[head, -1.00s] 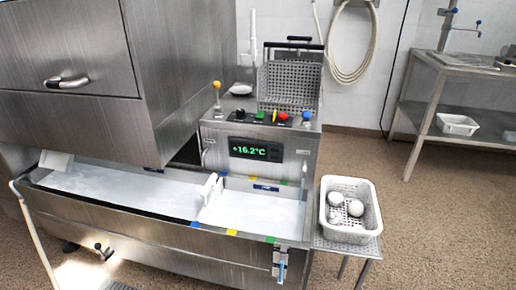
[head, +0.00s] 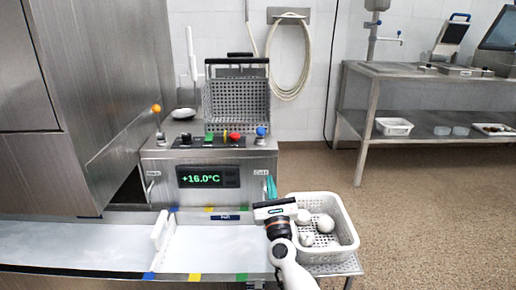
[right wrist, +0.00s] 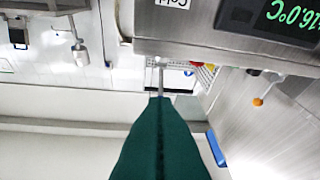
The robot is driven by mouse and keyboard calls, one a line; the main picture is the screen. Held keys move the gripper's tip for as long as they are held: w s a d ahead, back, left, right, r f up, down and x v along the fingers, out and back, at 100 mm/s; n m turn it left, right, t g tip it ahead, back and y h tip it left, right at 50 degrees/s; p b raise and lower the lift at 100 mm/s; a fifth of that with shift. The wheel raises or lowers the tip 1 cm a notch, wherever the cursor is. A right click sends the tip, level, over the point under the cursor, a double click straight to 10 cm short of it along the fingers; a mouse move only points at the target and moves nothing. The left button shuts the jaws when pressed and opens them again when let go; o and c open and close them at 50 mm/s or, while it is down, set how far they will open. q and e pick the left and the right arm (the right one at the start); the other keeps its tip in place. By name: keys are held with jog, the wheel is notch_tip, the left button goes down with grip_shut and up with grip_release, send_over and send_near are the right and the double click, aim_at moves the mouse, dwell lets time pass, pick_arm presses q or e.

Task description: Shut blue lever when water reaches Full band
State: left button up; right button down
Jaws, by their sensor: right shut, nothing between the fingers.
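A blue-knobbed lever (head: 261,136) stands at the right end of the control panel on the steel machine. The long trough (head: 215,250) in front has a pale, whitish inside; I cannot tell the water level. Blue, yellow (head: 195,277) and green bands mark its front edge; I cannot read which one is Full. My right gripper (head: 271,187) points up and away, its teal fingers shut and empty, beside the machine's right front near the Cold label. In the right wrist view the dark green fingers (right wrist: 160,135) are together, close to a small metal handle (right wrist: 160,70). My left gripper is out of view.
The display (head: 207,177) reads +16.0°C. An orange-knobbed lever (head: 156,110) stands at the left. A perforated metal basket (head: 236,103) sits behind the panel. A white basket (head: 345,235) with white balls is just right of my arm. A steel table (head: 430,72) stands back right; floor between is clear.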

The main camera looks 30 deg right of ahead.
aim_at(261, 133)
pick_arm(q)
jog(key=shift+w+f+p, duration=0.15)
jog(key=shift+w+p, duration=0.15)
jog(key=shift+p, duration=0.6)
pick_arm(e)
jog(key=a+r+x, duration=0.1)
jog(key=r+x, duration=0.1)
jog(key=x, duration=0.9)
jog(key=shift+d+r, duration=0.15)
jog(key=shift+r, duration=0.25)
